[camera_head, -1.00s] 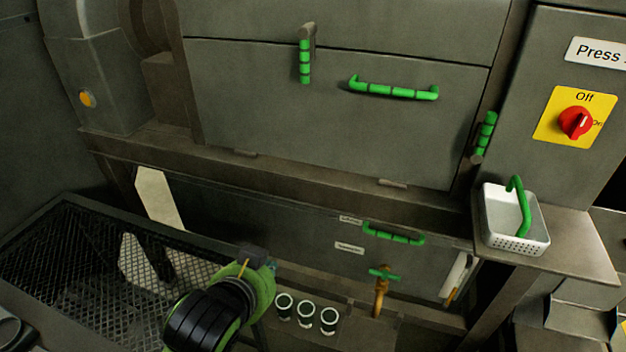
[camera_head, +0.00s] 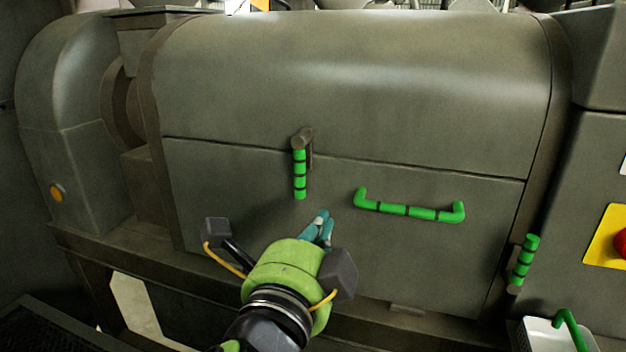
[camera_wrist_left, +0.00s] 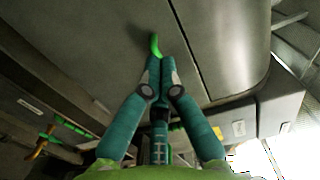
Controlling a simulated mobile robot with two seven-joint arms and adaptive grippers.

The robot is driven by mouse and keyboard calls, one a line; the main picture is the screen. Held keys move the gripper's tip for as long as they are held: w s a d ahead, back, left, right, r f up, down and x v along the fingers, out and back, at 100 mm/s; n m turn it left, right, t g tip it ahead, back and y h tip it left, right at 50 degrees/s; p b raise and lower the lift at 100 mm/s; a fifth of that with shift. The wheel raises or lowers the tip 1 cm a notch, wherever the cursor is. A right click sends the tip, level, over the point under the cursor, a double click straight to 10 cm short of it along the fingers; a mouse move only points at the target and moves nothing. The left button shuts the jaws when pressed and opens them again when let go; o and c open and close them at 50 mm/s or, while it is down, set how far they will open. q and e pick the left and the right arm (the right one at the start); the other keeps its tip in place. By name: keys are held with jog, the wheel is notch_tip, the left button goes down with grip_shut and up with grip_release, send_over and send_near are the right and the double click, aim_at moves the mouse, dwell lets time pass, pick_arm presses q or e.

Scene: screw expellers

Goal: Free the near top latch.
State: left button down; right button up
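The top latch (camera_head: 299,173) is a green ribbed grip hanging straight down from a brown pivot at the seam of the machine's cover. My left gripper (camera_head: 318,226) is below and slightly right of it, apart from it in the picture. Its teal fingers are together, with nothing seen between them; they also converge in the left wrist view (camera_wrist_left: 160,62). A curved green piece (camera_wrist_left: 154,44) shows just beyond the fingertips there; it looks like an end of the green bar handle (camera_head: 409,210). My right gripper is in neither view.
A second green latch (camera_head: 524,263) is at the panel's right edge. A white basket (camera_head: 540,338) with a green handle stands at the lower right. In the wrist view, a lower hatch handle (camera_wrist_left: 68,126) shows at left. The panel around the top latch is clear.

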aim_at(303, 165)
pick_arm(q)
jog(key=w+a+p, duration=0.1)
jog(key=w+p, duration=0.3)
jog(key=w, duration=0.7)
jog(key=shift+w, duration=0.3)
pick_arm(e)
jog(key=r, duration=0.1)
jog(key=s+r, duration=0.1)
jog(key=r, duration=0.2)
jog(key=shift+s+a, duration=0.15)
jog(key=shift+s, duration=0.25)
pick_arm(q)
jog(key=shift+d+f, duration=0.1)
jog(key=shift+w, duration=0.1)
